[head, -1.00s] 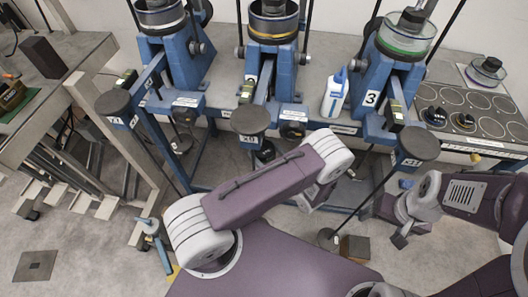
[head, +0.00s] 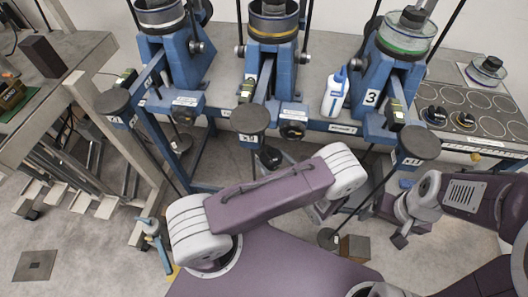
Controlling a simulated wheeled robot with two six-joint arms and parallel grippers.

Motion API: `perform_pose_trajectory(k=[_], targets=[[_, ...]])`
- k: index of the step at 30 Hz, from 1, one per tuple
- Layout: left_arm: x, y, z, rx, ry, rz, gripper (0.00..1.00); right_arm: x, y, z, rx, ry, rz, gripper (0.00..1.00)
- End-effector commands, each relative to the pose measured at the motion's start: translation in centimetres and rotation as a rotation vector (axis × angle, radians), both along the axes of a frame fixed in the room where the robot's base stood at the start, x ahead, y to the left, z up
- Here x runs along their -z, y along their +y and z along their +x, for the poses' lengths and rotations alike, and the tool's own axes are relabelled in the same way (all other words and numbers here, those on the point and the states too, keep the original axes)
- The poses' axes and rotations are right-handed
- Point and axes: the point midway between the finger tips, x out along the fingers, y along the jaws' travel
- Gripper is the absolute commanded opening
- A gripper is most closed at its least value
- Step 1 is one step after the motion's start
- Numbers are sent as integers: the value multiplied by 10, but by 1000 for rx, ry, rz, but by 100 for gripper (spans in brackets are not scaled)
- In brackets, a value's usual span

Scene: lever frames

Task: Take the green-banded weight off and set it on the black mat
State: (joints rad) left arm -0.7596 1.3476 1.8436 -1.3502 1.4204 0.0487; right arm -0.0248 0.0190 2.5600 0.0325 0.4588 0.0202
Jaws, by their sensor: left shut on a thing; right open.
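I cannot make out a weight with a green band. A clear cylinder with a green band (head: 405,46) sits on the blue frame (head: 372,65) marked 3, but it looks like that frame's cell. The black mat appears to be the dark panel with pale circles (head: 490,128) on the bench at the right, with two small dark banded weights (head: 435,116) (head: 463,121) on it. My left arm crosses the middle; its gripper is hidden behind its own links. My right gripper (head: 402,215) is open and empty at the right, below the bench edge.
Blue frames marked by dark round lever ends (head: 114,101) (head: 250,118) (head: 417,142) line the bench. A white bottle (head: 335,95) stands beside frame 3. A glass dish (head: 486,68) is behind the panel. A grey side table (head: 75,50) is at the left. Several panel circles are bare.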

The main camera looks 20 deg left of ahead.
Motion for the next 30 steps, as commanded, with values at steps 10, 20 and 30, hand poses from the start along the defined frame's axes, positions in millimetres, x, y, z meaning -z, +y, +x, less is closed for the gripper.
perform_pose_trajectory(k=[10, 20, 30], targets=[[-1, -16, -9, 1, -4, 2, 0, 2, 0, 0, 0, 0, 0, 82], [-2, -26, -15, 1, -3, 3, 0, 3, 0, 0, 0, 0, 0, 82], [-2, -26, -15, 0, -3, 3, 0, 3, 0, 0, 0, 0, 0, 82]])
